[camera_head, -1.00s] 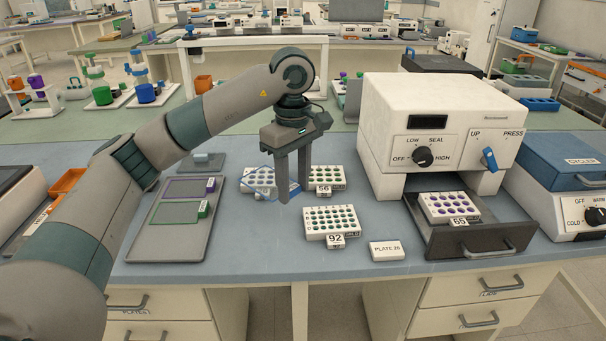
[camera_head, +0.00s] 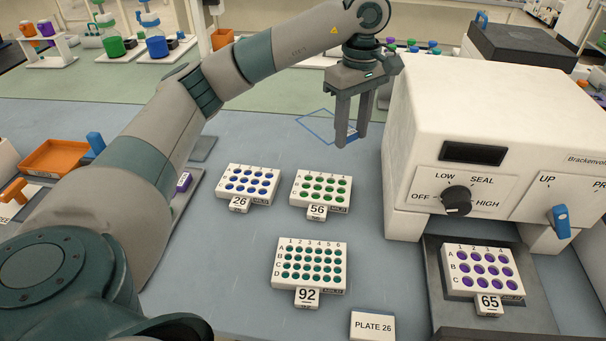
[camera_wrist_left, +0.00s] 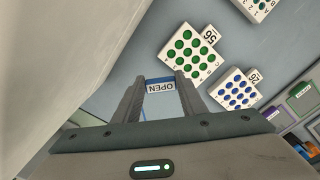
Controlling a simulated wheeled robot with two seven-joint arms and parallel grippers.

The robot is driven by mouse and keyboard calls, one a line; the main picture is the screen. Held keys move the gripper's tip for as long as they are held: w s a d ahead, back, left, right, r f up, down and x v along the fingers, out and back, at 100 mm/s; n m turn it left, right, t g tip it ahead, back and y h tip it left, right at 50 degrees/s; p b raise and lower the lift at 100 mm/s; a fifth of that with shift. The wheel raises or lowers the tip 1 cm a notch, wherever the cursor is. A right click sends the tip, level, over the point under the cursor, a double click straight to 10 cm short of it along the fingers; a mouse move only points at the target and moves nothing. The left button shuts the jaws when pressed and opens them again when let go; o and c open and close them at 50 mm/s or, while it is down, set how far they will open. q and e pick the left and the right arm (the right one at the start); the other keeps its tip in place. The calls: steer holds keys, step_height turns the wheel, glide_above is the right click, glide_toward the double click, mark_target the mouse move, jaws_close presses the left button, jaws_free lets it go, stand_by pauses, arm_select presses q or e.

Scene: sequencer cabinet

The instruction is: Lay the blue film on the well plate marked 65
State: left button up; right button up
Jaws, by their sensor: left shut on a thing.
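The blue film (camera_head: 314,124) is a thin, see-through sheet with a blue outline. My left gripper (camera_head: 352,140) is shut on its edge and holds it to the left of the white sealer. The well plate marked 65 (camera_head: 449,281), white with purple wells, sits in the open drawer (camera_head: 540,312) of the sealer, at the right. The film is well apart from this plate. My right gripper is not in view.
Plates marked 26 (camera_head: 248,184), 56 (camera_head: 321,190) and 92 (camera_head: 310,265) stand on the bench. A PLATE 26 card (camera_head: 373,326) lies near the front. The sealer (camera_head: 500,110) stands beside my left gripper.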

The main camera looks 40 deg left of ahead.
arm_select(q)
steer(key=shift+w, duration=0.5)
steer(key=shift+s+r, duration=0.1)
steer(key=shift+s, duration=0.05)
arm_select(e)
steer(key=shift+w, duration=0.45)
